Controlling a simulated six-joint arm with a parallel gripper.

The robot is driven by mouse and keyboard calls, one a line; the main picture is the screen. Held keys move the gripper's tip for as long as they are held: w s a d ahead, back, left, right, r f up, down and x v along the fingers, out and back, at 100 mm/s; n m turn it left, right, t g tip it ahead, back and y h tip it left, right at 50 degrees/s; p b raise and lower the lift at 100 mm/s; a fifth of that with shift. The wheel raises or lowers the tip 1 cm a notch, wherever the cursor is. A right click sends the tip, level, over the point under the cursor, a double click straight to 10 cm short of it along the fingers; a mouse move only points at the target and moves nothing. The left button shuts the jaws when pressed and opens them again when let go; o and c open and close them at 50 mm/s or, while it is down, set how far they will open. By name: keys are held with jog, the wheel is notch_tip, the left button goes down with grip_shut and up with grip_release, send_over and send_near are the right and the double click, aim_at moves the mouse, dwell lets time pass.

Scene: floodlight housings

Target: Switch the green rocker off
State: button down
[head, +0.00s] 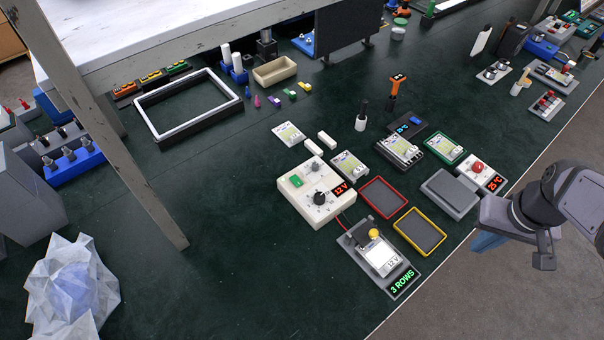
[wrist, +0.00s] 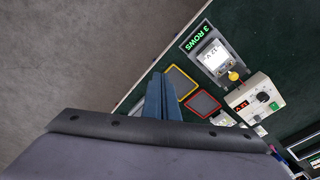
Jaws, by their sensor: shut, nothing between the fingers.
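The green rocker (head: 296,181) sits on the top face of a cream power supply box (head: 330,213), which also carries a black knob and a red display reading 12 V. The rocker also shows small in the wrist view (wrist: 273,106); its tilt is too small to read. My gripper (head: 487,241) is at the right, by the bench's front edge, well apart from the box. Its blue fingers (wrist: 161,80) are shut together and empty in the wrist view.
A board fixture (head: 352,240) with a yellow button and a "3 ROWS" display stands in front of the box. Red (head: 366,182) and yellow (head: 400,225) rimmed trays and a grey block (head: 450,193) lie between box and gripper. A metal post (head: 150,195) rises at the left.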

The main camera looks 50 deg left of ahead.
jog(key=w+a+n, duration=0.2)
jog(key=a+n, duration=0.2)
jog(key=a, duration=0.9)
jog(key=n+g+y+b, duration=0.1)
jog(key=n+y+b, duration=0.15)
jog(key=n, duration=0.55)
send_over(293, 178)
jog(key=d, duration=0.5)
jog(key=shift+r, duration=0.1)
jog(key=p+x, duration=0.4)
jog(key=x, duration=0.9)
jog(key=shift+d+f+p, duration=0.1)
jog(key=shift+f+p, duration=0.1)
jog(key=shift+p, duration=0.15)
jog(key=shift+f+y, duration=0.25)
jog(key=shift+f, duration=0.05)
jog(key=shift+f, duration=0.1)
